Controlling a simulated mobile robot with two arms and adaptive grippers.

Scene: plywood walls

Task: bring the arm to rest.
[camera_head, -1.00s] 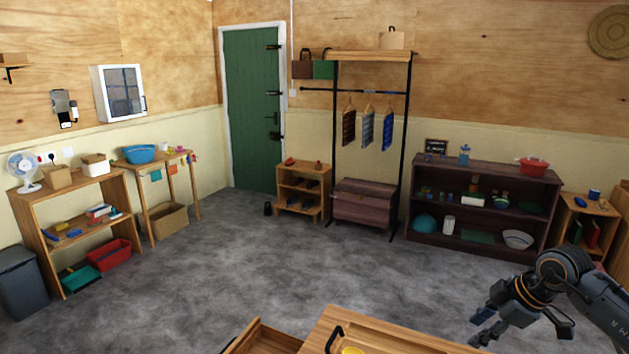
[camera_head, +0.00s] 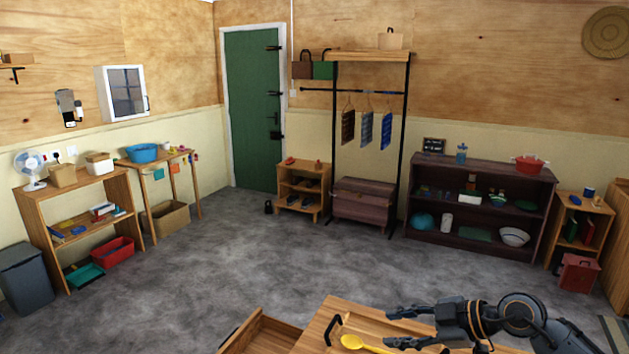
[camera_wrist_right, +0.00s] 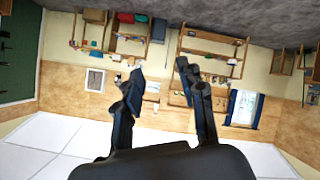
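My right gripper (camera_head: 392,328) is in the lower right of the head view, its arm coming in from the right edge. Its two fingers are spread and point left, over the wooden table (camera_head: 318,322). In the right wrist view the fingers of the right gripper (camera_wrist_right: 160,72) stand apart with nothing between them, and the room appears upside down. My left gripper is not in view.
A yellow spoon (camera_head: 362,345) and a black handle (camera_head: 333,330) show at the table, close to the right gripper. An open wooden drawer or box (camera_head: 262,332) is to their left. The grey floor (camera_head: 270,255) beyond is clear; shelves line the walls.

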